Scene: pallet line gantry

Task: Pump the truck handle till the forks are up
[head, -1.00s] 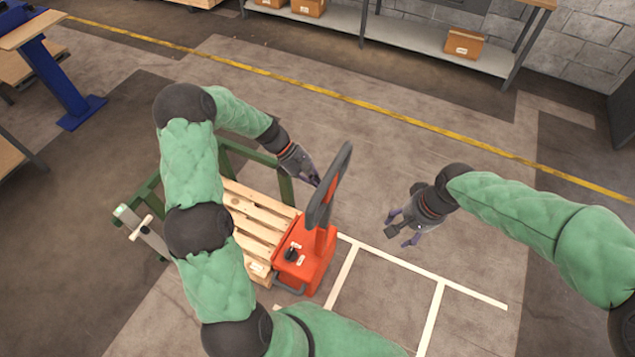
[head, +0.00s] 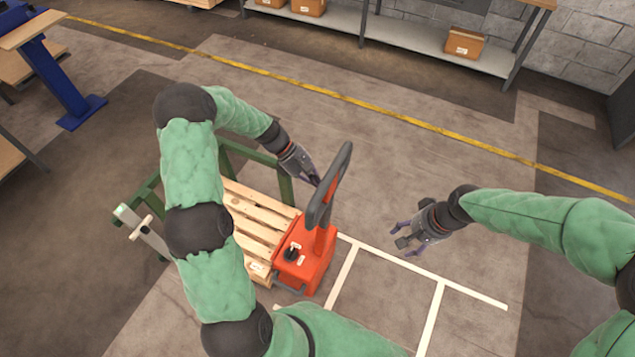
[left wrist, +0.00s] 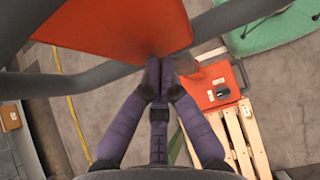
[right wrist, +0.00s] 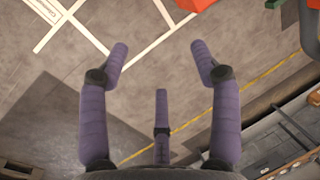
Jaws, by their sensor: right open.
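The orange pallet truck (head: 305,270) stands at the end of a wooden pallet (head: 255,215). Its grey loop handle (head: 341,165) rises upright and also shows in the left wrist view (left wrist: 95,82). The forks are hidden by the pallet.
A green frame (head: 285,180) surrounds the pallet's far side. White floor lines (head: 435,310) and a yellow line (head: 420,123) mark the floor. A blue stand (head: 65,85) is far left. A shelf (head: 400,45) with cartons stands at the back. The floor at right is clear.

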